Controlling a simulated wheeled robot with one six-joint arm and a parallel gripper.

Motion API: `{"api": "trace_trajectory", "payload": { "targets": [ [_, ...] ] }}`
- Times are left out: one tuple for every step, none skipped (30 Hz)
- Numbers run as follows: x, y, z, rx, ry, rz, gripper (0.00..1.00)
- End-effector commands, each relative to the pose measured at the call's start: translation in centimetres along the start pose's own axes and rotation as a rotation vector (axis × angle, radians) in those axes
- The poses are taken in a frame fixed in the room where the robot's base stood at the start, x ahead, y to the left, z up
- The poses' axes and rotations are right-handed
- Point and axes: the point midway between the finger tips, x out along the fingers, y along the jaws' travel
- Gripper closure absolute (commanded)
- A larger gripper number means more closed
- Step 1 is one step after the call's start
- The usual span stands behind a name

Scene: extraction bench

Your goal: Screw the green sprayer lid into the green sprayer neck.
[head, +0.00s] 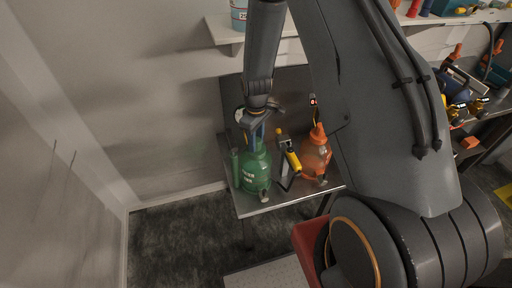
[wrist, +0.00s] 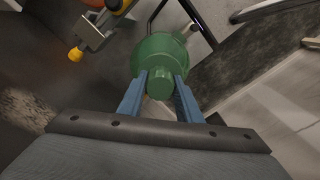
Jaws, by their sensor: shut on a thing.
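The green sprayer (head: 256,172) stands upright on the metal bench, and its rounded body (wrist: 158,48) shows beneath my fingers in the wrist view. My gripper (head: 256,138) points down over its top. In the wrist view my gripper's blue fingers (wrist: 161,78) are closed on the green sprayer lid (wrist: 160,86), one on each side. The lid is in line with the top of the sprayer. The neck is hidden behind the lid and fingers, so I cannot tell whether the lid is seated in it.
An orange sprayer (head: 316,158) stands to the right on the same bench (head: 270,206). A yellow and black wand (head: 292,160) is between the two sprayers. A wall shelf (head: 222,32) with a bucket (head: 239,14) is above. The bench's front edge is close to the green sprayer.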

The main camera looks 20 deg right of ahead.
Motion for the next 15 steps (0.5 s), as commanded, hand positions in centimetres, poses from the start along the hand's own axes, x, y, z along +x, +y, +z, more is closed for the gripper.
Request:
{"api": "trace_trajectory", "payload": {
  "targets": [
    [0.0, 0.0, -0.01, 0.057, 0.0, 0.0, 0.95],
    [0.01, 0.0, 0.0, 0.095, 0.0, 0.0, 0.95],
    [0.01, 0.0, 0.0, 0.145, 0.0, 0.0, 0.95],
    [0.02, 0.0, 0.0, 0.183, 0.0, 0.0, 0.95],
    [0.02, 0.0, 0.0, 0.221, 0.0, 0.0, 0.95],
    [0.02, 0.0, -0.01, 0.271, 0.0, 0.0, 0.95],
    [0.02, 0.0, -0.01, 0.309, 0.0, 0.0, 0.95],
    [0.03, 0.0, -0.01, 0.347, 0.0, 0.0, 0.95],
    [0.03, 0.0, 0.0, 0.397, 0.0, 0.0, 0.95],
    [0.03, 0.0, 0.0, 0.436, 0.0, 0.0, 0.95],
    [0.04, 0.0, 0.0, 0.473, 0.0, 0.0, 0.95],
    [0.04, 0.0, 0.0, 0.524, 0.0, 0.0, 0.95],
    [0.04, 0.0, 0.0, 0.562, 0.0, 0.0, 0.95],
    [0.05, 0.0, 0.0, 0.6, 0.0, 0.0, 0.95],
    [0.05, 0.0, 0.0, 0.65, 0.0, 0.0, 0.94]
  ]
}}
